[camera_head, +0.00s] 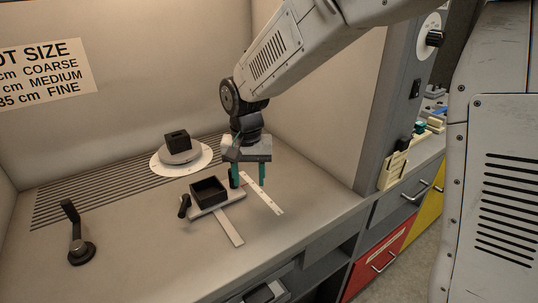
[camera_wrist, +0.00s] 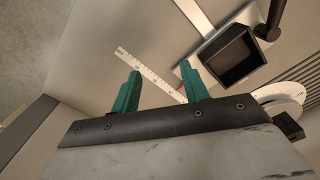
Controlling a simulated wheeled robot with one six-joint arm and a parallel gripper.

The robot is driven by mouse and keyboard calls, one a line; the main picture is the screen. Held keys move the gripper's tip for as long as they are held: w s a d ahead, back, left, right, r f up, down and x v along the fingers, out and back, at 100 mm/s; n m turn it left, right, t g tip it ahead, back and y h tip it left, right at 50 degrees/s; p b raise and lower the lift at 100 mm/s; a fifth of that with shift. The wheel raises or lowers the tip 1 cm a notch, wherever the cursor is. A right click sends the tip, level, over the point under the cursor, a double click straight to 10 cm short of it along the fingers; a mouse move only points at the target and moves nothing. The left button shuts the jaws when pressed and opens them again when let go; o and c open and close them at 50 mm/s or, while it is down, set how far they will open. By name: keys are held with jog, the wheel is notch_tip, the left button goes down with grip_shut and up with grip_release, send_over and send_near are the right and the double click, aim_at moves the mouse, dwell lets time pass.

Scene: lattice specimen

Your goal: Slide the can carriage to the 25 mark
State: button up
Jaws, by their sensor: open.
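The can carriage is a black open box (camera_head: 209,189) on a pale plate over a pale rail (camera_head: 230,228). A dark handle (camera_head: 184,206) sticks out at its left end, and a dark post stands at its right end by my gripper. A white ruler (camera_head: 262,191) lies to its right; its numbers are too small to read. My gripper (camera_head: 249,183) is open and empty, pointing down near the carriage's right end. In the wrist view the teal fingers (camera_wrist: 161,70) are apart above the ruler (camera_wrist: 150,73), with the carriage box (camera_wrist: 236,57) to the right.
Behind the carriage a dark block (camera_head: 177,141) sits on a round pale dial (camera_head: 182,158) over a slotted grille. A black crank lever (camera_head: 75,235) stands at front left. A side wall stands to the right. The counter's front is mostly clear.

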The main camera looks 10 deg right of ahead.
jog(key=s+d+r+n+t, duration=0.3)
jog(key=s+d+r+t, duration=0.1)
jog(key=r, duration=0.4)
jog(key=shift+s+d+t, duration=0.15)
jog(key=shift+d+t, duration=0.1)
jog(key=shift+t, duration=0.55)
jog(key=shift+c, duration=0.4)
dwell(0.8)
